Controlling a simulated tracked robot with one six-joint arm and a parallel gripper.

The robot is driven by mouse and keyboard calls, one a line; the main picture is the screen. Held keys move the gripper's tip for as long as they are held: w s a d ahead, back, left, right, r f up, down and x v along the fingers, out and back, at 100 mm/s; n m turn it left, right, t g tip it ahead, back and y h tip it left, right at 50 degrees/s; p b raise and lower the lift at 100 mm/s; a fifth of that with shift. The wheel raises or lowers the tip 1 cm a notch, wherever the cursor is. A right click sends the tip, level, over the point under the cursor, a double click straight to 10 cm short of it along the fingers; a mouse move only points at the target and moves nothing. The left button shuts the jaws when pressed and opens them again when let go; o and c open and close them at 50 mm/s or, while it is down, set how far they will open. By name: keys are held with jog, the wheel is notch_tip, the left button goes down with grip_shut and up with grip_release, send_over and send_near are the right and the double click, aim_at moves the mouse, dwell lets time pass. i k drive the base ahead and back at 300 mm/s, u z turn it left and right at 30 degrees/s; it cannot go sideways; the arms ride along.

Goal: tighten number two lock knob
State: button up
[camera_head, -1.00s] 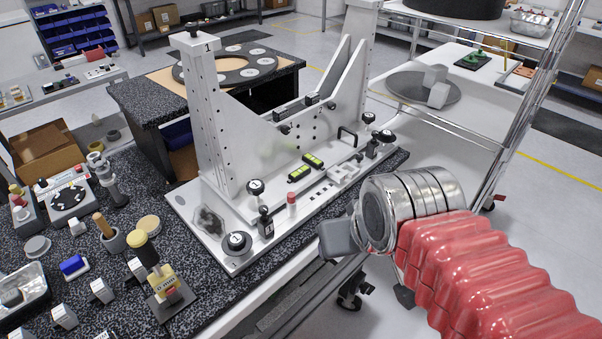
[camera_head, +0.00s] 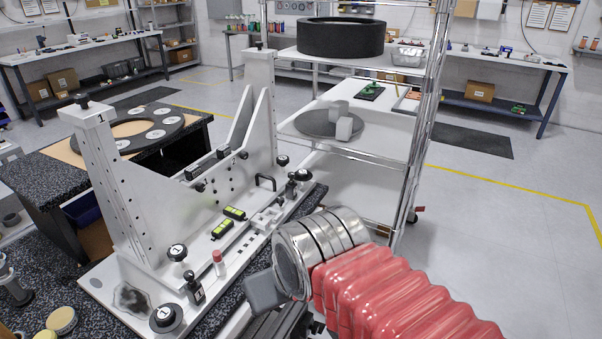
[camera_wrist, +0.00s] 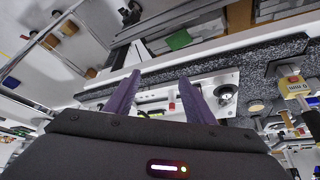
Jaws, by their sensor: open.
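The white mirror fixture (camera_head: 140,205) stands on its base plate on a speckled dark bench. At its near end are two black knobs marked 1, an upper one (camera_head: 177,252) and a lower one (camera_head: 166,318). At the far end are black knobs, one on the right (camera_head: 301,175) and one behind it (camera_head: 282,160); their markings are too small to read. My gripper's purple fingers (camera_wrist: 160,79) are apart and empty in the wrist view. Beyond them are a black knob with a pale centre (camera_wrist: 225,92) and a red-capped pin (camera_wrist: 172,106). In the head view my arm hides part of the near side.
A wire shelf rack (camera_head: 415,130) with a large black ring (camera_head: 340,37) stands behind the fixture. Open floor lies to the right.

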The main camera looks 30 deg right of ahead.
aim_at(302, 175)
jog(key=z, duration=0.05)
jog(key=k, duration=0.6)
jog(key=z, duration=0.35)
jog(key=i, duration=1.5)
